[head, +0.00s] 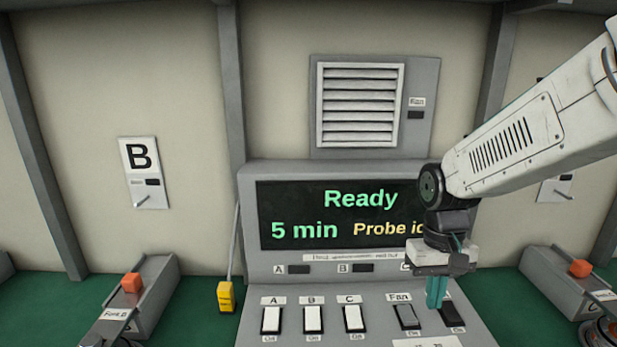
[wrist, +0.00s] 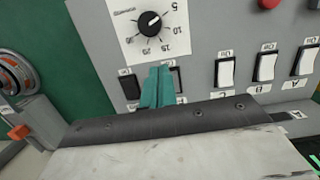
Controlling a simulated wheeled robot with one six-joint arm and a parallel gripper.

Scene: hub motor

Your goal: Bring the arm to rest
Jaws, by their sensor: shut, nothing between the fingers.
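My gripper (head: 435,292) has teal fingers, shut with nothing between them. In the head view it points down in front of the console (head: 260,285), over the right end of its switch row. My arm reaches in from the right and covers part of the screen. The wrist view shows the shut fingers (wrist: 158,86) over the console face, close to two dark switches and below a dial (wrist: 150,24). I cannot tell whether the fingertips touch the panel.
The screen (head: 325,215) reads "Ready" and "5 min". White switches (head: 311,319) stand left of my gripper. A yellow block (head: 226,296) hangs beside the console. Grey troughs with orange blocks (head: 131,282) lie on both sides. A vent (head: 360,105) is on the wall.

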